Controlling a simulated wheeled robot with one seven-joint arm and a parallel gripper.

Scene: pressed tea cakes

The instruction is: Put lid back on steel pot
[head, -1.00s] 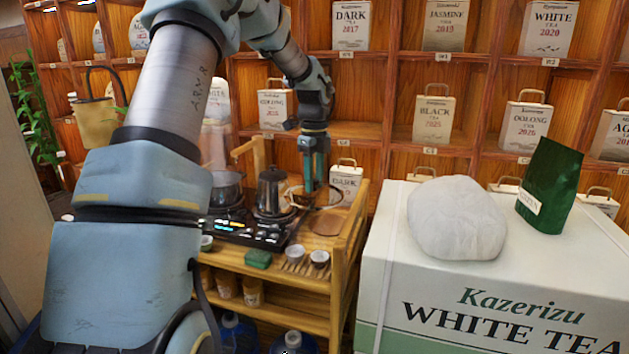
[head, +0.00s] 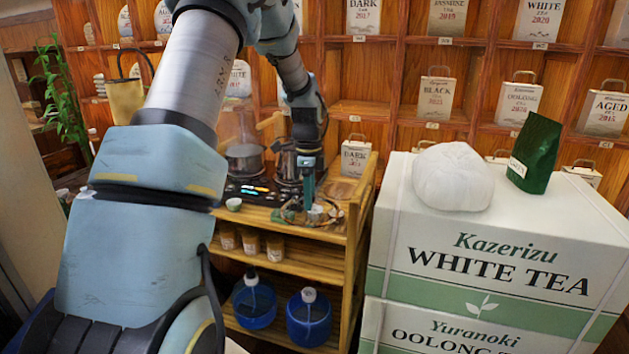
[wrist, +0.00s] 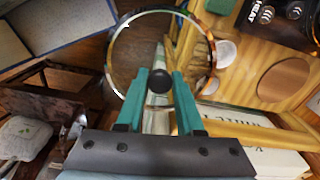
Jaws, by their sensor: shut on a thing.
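My gripper (head: 309,200) is shut on the black knob (wrist: 159,80) of a round glass lid (wrist: 113,52) with a metal rim. The lid (head: 288,212) is held up at the front right part of the wooden cart, partly hidden by my fingers in the head view. The steel pot (head: 245,160) stands at the back left of the cart by the black hob (head: 250,191), left of the lid. Its top looks uncovered, though the view is small. The wrist view does not show the pot.
A dark steel kettle (head: 286,163) stands right of the pot. White cups (wrist: 225,53) and a round brown mat (wrist: 280,80) lie near the lid. The cart's right side frame (head: 361,205) rises beside it. White tea boxes (head: 490,260) stand to the right.

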